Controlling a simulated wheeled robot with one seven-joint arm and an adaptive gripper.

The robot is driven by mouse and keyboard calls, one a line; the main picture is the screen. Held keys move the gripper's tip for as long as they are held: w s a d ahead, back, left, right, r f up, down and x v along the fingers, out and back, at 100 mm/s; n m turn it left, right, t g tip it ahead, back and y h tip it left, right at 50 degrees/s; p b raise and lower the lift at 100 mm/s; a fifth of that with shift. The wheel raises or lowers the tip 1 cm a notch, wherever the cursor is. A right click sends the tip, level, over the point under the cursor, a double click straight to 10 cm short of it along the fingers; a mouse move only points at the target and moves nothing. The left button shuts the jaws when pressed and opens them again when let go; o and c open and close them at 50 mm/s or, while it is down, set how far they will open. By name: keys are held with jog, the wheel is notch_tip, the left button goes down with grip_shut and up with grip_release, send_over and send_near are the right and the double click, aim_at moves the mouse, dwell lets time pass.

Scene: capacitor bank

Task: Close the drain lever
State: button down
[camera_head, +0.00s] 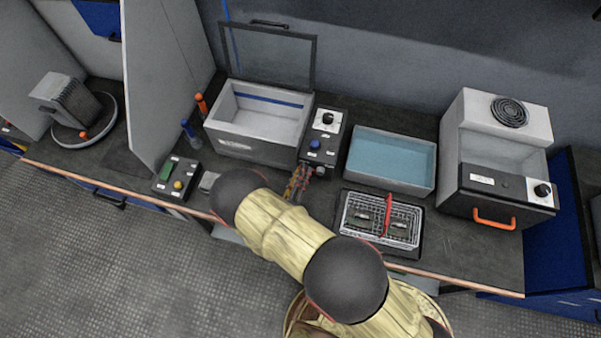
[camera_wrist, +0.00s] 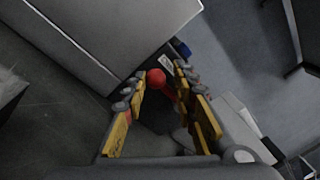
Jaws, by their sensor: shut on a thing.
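The drain lever (camera_wrist: 157,77) shows in the wrist view as a red ball end with a short red stem. It lies between the fingertips of my gripper (camera_head: 299,184), which is shut on it. The yellow-padded fingers stand on either side of the lever in the wrist view. In the head view my gripper is at the front of the small control box (camera_head: 322,140), beside the open tank (camera_head: 240,146). My gripper and arm hide most of the lever there.
The open tank has a raised glass lid (camera_head: 270,58). Right of the control box are a water-filled tray (camera_head: 392,160) and a wire basket (camera_head: 380,218) with a red handle. A white machine (camera_head: 495,150) stands further right. A grey panel (camera_head: 160,75) stands at left.

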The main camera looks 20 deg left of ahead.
jog(key=shift+d+f, duration=0.2)
jog(key=shift+f, duration=0.1)
jog(key=c, duration=1.7)
grip_release()
jog(key=shift+s, duration=0.1)
jog(key=shift+c, duration=0.2)
jog(key=o, duration=0.3)
jog(key=shift+a+r, duration=0.1)
jog(key=shift+r, duration=0.05)
jog(key=shift+s+f, duration=0.15)
jog(key=shift+s, duration=1.7)
jog(key=shift+s+f, duration=0.1)
jog(key=shift+s, duration=1.7)
jog(key=shift+r, duration=0.1)
